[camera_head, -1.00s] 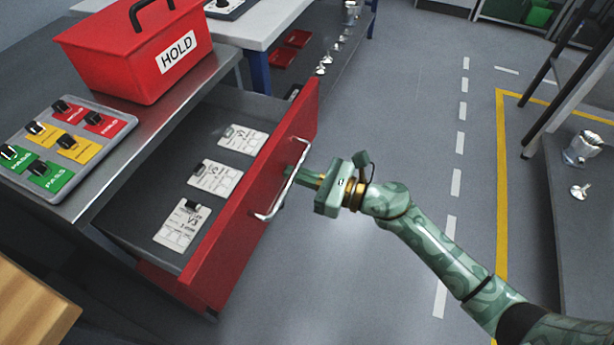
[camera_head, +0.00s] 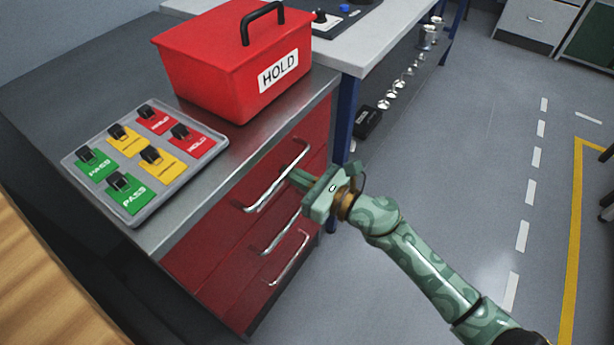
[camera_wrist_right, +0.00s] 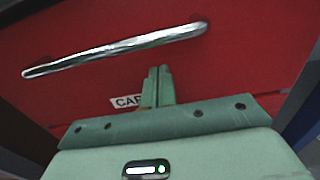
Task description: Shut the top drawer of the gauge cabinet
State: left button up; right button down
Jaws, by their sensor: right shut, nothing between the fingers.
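The gauge cabinet has a grey metal top (camera_head: 60,100) and red drawer fronts. Its top drawer (camera_head: 225,212) is flush with the cabinet front, and its inside is hidden. The top drawer's silver bar handle (camera_head: 278,180) also shows in the right wrist view (camera_wrist_right: 115,50). My right gripper (camera_head: 296,178) is shut and empty, its fingertips at the red front beside the handle. In the right wrist view its fingers (camera_wrist_right: 157,85) are together below the handle, near a white label (camera_wrist_right: 125,102); whether they touch the front I cannot tell. My left gripper is not in view.
A red HOLD box (camera_head: 230,65) and a grey tray of coloured PASS and HOLD tags (camera_head: 145,160) sit on the cabinet top. Lower drawer handles (camera_head: 285,258) stick out below. A white-topped bench (camera_head: 360,40) stands behind right. Open floor lies to the right.

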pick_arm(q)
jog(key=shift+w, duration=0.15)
pick_arm(e)
jog(key=shift+w+a+r, duration=0.1)
jog(key=shift+r, duration=0.05)
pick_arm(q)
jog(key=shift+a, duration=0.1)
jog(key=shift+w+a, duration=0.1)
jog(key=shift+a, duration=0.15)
pick_arm(e)
jog(key=shift+r, duration=0.15)
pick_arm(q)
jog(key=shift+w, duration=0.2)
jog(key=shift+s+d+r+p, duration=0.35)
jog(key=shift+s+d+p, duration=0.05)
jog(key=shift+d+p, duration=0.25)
pick_arm(e)
jog(key=v, duration=1.6)
jog(key=shift+d+f, duration=0.25)
jog(key=shift+f, duration=0.05)
